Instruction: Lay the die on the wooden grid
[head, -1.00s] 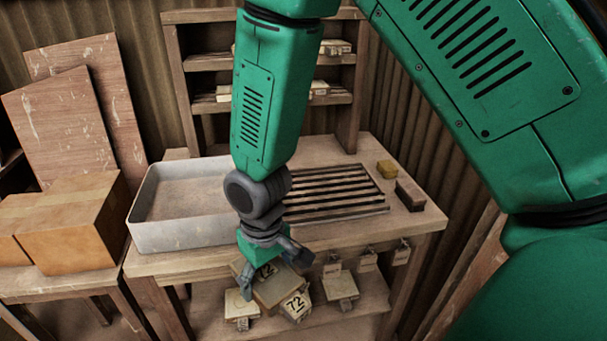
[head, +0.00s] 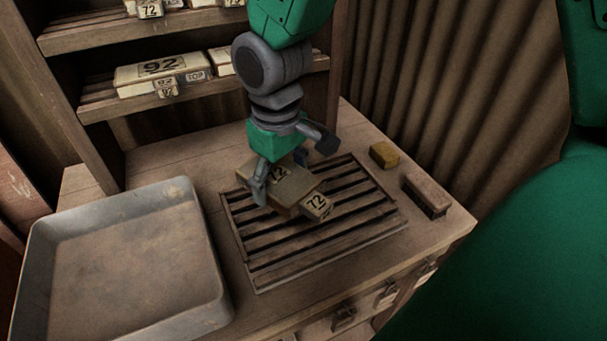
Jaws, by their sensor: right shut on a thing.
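The die (head: 292,186) is a tan block with dark "72" markings on its top and on a smaller end piece. My right gripper (head: 290,180) is shut on it, with one finger on its left side and the other behind it. The die is over the far middle part of the wooden grid (head: 262,274), a slatted frame lying on the bench. I cannot tell whether its underside touches the slats. My left gripper is not in view.
A grey metal tray (head: 212,283) stands left of the grid. A yellow block (head: 384,154) and a dark brown block (head: 426,196) lie to its right. A shelf (head: 200,91) with several numbered dies stands behind. The grid's near half is bare.

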